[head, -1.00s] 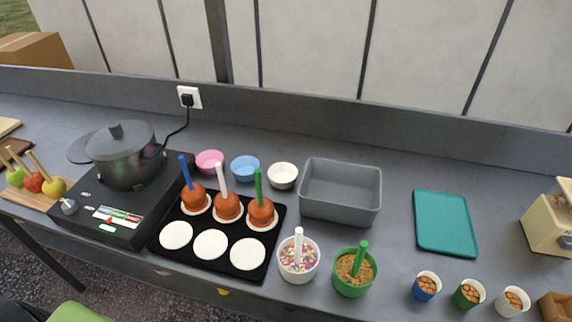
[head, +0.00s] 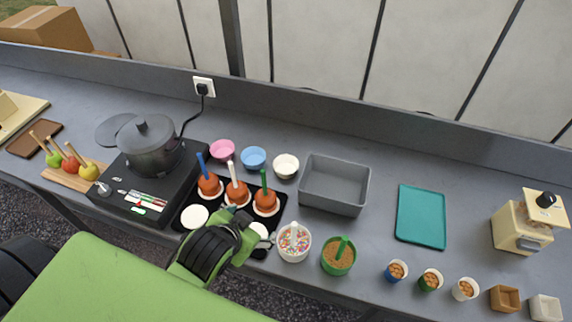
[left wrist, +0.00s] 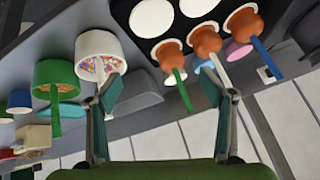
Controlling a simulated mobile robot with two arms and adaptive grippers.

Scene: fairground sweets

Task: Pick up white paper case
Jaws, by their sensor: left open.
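The white paper case (head: 286,166) stands on the counter at the back, right of the blue paper case (head: 253,158) and the pink paper case (head: 222,150). It also shows small in the left wrist view (left wrist: 172,79), beyond the black tray. My left gripper (head: 248,228) is open and empty. It is above the front of the black tray, nearer the front edge than the white case and apart from it. In the left wrist view its two fingers (left wrist: 160,92) stand wide apart. My right gripper is not in view.
Caramel apples on sticks (head: 237,192) stand on the black tray (head: 283,193) between my gripper and the cases. A sprinkle tub (head: 294,246) and a green tub (head: 338,260) are to the right. A grey bin (head: 335,184) stands right of the white case.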

